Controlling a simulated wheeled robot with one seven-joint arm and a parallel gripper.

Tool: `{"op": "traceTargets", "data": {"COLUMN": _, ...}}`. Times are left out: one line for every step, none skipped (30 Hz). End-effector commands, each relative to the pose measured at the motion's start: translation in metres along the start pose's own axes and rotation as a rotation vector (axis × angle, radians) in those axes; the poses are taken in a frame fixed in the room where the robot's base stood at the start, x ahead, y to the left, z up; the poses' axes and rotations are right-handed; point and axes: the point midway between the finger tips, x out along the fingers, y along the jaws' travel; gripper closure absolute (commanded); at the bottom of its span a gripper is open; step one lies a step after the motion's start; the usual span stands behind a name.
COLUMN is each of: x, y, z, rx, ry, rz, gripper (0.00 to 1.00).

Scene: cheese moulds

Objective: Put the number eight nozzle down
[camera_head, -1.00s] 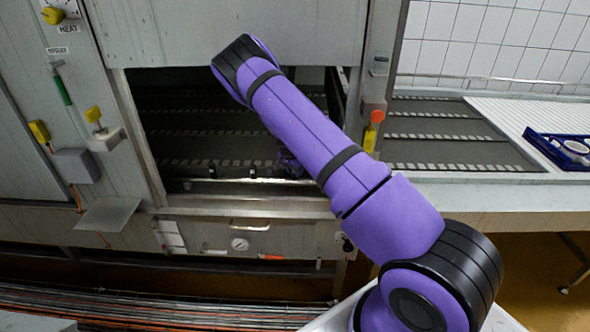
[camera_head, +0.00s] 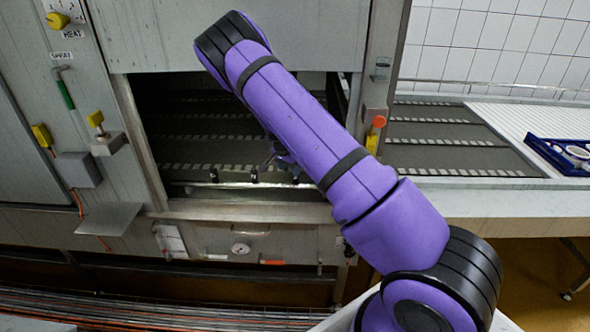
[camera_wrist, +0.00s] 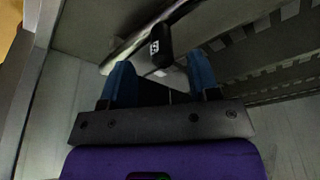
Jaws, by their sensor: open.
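A black nozzle (camera_wrist: 160,50) with a small white number label sits on a metal bar (camera_wrist: 138,38) in the wrist view. The digit looks like an eight but is blurred. My gripper (camera_wrist: 163,80) is open, its two blue fingers spread just short of the nozzle, with nothing clearly held between them. In the head view the spray bar (camera_head: 235,183) runs across the front of the dark machine opening, with small dark nozzles (camera_head: 254,174) on it. My gripper (camera_head: 280,158) shows there only in part beside the bar, mostly hidden behind my purple arm.
The opening has a metal frame, with a raised grey door panel (camera_head: 230,35) above. A red-and-yellow switch (camera_head: 376,132) is on the right post. Yellow handles and a small shelf (camera_head: 108,218) stick out at left. A blue crate (camera_head: 560,153) stands on the right-hand conveyor.

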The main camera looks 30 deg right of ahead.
Motion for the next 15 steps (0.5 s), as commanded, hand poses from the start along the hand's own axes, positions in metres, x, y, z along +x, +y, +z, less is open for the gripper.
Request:
{"op": "traceTargets", "data": {"x": -0.004, "y": 0.0, "z": 0.011, "rx": -0.002, "ry": 0.0, "rz": -0.001, "gripper": 0.44}}
{"op": "traceTargets", "data": {"x": -0.005, "y": 0.0, "z": 0.017, "rx": -0.002, "ry": 0.0, "rz": -0.001, "gripper": 0.44}}
{"op": "traceTargets", "data": {"x": -0.008, "y": 0.0, "z": 0.025, "rx": -0.002, "ry": -0.001, "rz": 0.0, "gripper": 0.44}}
{"op": "traceTargets", "data": {"x": -0.01, "y": 0.0, "z": 0.031, "rx": -0.002, "ry": 0.0, "rz": -0.001, "gripper": 0.44}}
{"op": "traceTargets", "data": {"x": -0.011, "y": 0.0, "z": 0.037, "rx": -0.002, "ry": 0.0, "rz": -0.002, "gripper": 0.44}}
{"op": "traceTargets", "data": {"x": -0.013, "y": 0.0, "z": 0.045, "rx": -0.002, "ry": 0.0, "rz": -0.001, "gripper": 0.44}}
{"op": "traceTargets", "data": {"x": -0.015, "y": 0.0, "z": 0.05, "rx": -0.002, "ry": 0.0, "rz": -0.001, "gripper": 0.44}}
{"op": "traceTargets", "data": {"x": -0.016, "y": 0.0, "z": 0.055, "rx": -0.002, "ry": 0.0, "rz": -0.001, "gripper": 0.44}}
{"op": "traceTargets", "data": {"x": -0.017, "y": 0.0, "z": 0.062, "rx": -0.003, "ry": 0.0, "rz": 0.0, "gripper": 0.44}}
{"op": "traceTargets", "data": {"x": -0.018, "y": 0.0, "z": 0.066, "rx": -0.002, "ry": 0.0, "rz": 0.0, "gripper": 0.44}}
{"op": "traceTargets", "data": {"x": -0.02, "y": 0.0, "z": 0.07, "rx": -0.001, "ry": 0.0, "rz": -0.001, "gripper": 0.44}}
{"op": "traceTargets", "data": {"x": -0.021, "y": 0.0, "z": 0.074, "rx": -0.001, "ry": 0.001, "rz": -0.001, "gripper": 0.44}}
{"op": "traceTargets", "data": {"x": -0.022, "y": 0.0, "z": 0.077, "rx": -0.001, "ry": 0.001, "rz": -0.001, "gripper": 0.44}}
{"op": "traceTargets", "data": {"x": -0.023, "y": 0.0, "z": 0.08, "rx": -0.002, "ry": 0.001, "rz": -0.001, "gripper": 0.44}}
{"op": "traceTargets", "data": {"x": -0.023, "y": 0.0, "z": 0.083, "rx": -0.001, "ry": 0.001, "rz": -0.001, "gripper": 0.44}}
